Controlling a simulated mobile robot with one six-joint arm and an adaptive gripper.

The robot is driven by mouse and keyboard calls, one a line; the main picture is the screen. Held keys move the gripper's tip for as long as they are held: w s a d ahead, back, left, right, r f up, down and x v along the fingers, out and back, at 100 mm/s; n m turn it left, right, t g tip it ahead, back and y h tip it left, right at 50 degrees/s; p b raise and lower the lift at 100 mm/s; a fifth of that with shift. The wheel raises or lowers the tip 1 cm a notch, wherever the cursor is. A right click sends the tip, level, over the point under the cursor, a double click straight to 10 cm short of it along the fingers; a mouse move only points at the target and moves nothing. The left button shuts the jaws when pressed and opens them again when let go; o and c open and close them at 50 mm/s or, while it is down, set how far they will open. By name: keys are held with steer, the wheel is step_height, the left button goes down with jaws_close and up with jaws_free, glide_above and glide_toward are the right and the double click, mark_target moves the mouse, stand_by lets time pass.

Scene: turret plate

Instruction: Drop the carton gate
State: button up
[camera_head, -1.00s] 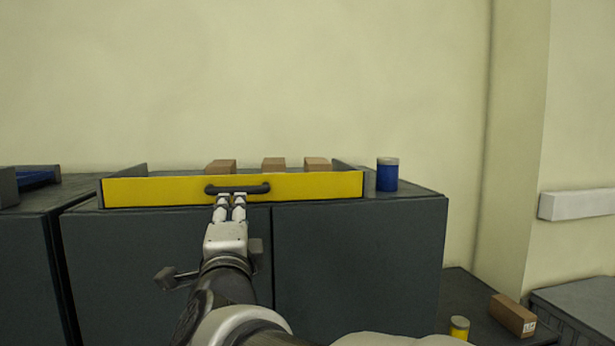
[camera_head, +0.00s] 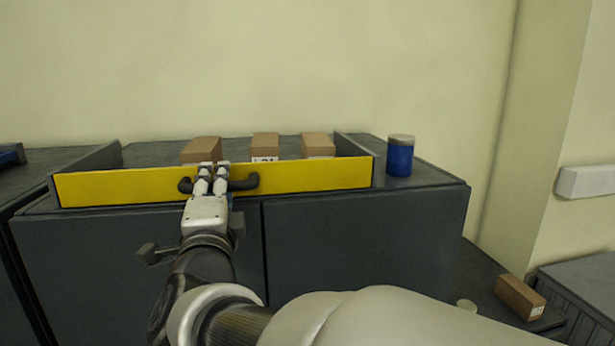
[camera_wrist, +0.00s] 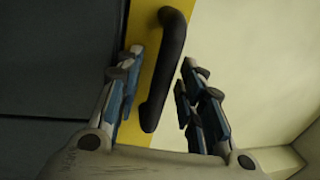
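The carton gate is a long yellow panel (camera_head: 310,176) standing upright along the front of the dark cabinet top, between two grey side walls. Its black bar handle (camera_head: 245,183) sits left of the panel's middle. My gripper (camera_head: 213,168) is at the handle, its fingers covering the handle's middle in the head view. In the wrist view the handle (camera_wrist: 167,70) runs between the open fingers (camera_wrist: 160,78), with a gap visible on both sides. Three brown cartons stand behind the gate: left (camera_head: 201,150), middle (camera_head: 265,146) and right (camera_head: 318,146).
A blue can with a pale lid (camera_head: 400,157) stands on the cabinet top, just right of the gate's side wall. Another brown carton (camera_head: 520,297) lies on a lower dark surface at right. My arm crosses the lower front. The wall is close behind.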

steer(key=shift+s, duration=0.15)
steer(key=shift+c, duration=0.2)
steer(key=shift+c, duration=0.8)
jaws_close()
steer(key=shift+f+b, duration=0.2)
steer(key=shift+b, duration=0.4)
